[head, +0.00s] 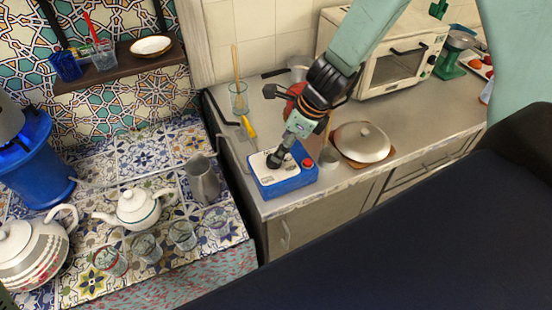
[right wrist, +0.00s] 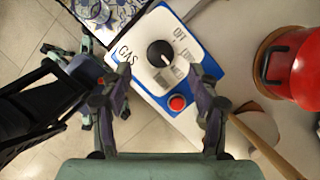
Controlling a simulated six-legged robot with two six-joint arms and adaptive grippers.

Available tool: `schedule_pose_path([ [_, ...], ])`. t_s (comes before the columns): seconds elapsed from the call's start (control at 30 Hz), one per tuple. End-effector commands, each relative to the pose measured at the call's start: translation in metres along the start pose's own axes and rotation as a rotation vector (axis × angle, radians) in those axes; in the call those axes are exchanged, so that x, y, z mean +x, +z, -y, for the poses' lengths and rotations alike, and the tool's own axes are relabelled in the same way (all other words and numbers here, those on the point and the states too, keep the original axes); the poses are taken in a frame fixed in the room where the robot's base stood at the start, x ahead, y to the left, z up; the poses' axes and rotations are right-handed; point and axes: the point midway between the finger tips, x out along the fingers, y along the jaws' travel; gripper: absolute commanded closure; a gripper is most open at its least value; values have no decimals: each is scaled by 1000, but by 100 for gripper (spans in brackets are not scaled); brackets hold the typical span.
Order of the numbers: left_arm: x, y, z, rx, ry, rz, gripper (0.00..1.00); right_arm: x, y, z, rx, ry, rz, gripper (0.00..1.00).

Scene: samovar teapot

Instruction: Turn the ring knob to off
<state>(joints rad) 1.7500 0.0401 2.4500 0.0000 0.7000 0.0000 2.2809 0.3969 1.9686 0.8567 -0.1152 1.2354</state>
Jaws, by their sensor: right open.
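A box with blue sides and a white top marked GAS (right wrist: 126,55) stands on the grey counter; in the head view its blue side (head: 290,185) faces front. A round black knob (right wrist: 160,53) with a light pointer mark sits on the white face, with OFF printed to its upper right. A red button (right wrist: 177,103) is below it, also seen in the head view (head: 308,163). My right gripper (right wrist: 160,85) is open and empty; its fingers lie either side of the box in the wrist view. In the head view it (head: 279,157) is over the box, covering the knob area.
A red pot (right wrist: 297,68) and a wooden stick (right wrist: 262,145) are close on the right in the wrist view.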

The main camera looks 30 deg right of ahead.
Motion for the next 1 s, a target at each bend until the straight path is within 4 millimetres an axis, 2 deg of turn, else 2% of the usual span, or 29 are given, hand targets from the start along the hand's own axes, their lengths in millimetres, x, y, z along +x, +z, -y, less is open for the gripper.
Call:
schedule_pose_path([
  [0.03,10,0,0,0,0,0,53,10,-2,0,-1,-1,-1,39],
  [0.1,17,0,0,0,0,0,53,18,-2,0,-2,0,-1,39],
  [0.5,47,0,0,0,0,0,53,53,-2,0,-1,0,-2,39],
  [0.97,50,0,0,0,0,0,53,58,0,0,-1,0,-1,39],
  [1.0,50,0,0,0,0,0,53,57,0,0,-1,0,-1,42],
])
